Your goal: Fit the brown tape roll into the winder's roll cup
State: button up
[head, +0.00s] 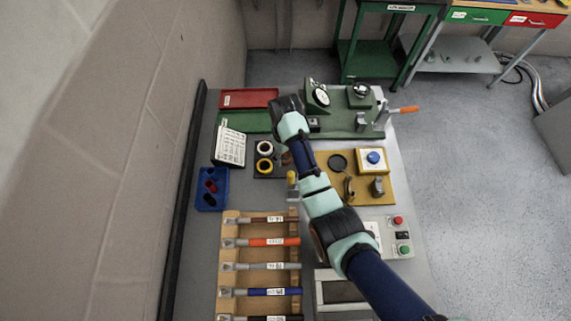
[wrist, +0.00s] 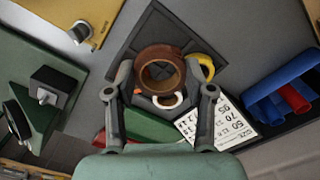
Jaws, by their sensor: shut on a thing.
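The brown tape roll (wrist: 160,70) is between the two fingertips of my gripper (wrist: 159,74) in the wrist view, with its open hole facing the camera. The fingers are shut on its sides. It is over the dark roll mat; its height above the mat is hard to tell. In the head view, a bit of brown (head: 286,158) shows beside my arm, which hides the gripper. The board's corner (wrist: 60,22) shows in the wrist view.
A white roll (head: 264,147) and a yellow roll (head: 264,166) stay on the dark mat. A size card (head: 231,143) and blue bin (head: 210,190) are left. A green fixture with a dial (head: 345,122) stands behind the winder board.

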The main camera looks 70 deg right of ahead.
aim_at(286, 167)
jog(key=shift+f, duration=3.05)
jog(key=shift+f, duration=0.1)
jog(key=shift+f, duration=0.15)
jog(key=o, duration=1.1)
jog(key=shift+b, duration=0.35)
notch_tip(286, 167, up, 8)
jog(key=p, duration=0.1)
jog(key=shift+s+a, duration=0.15)
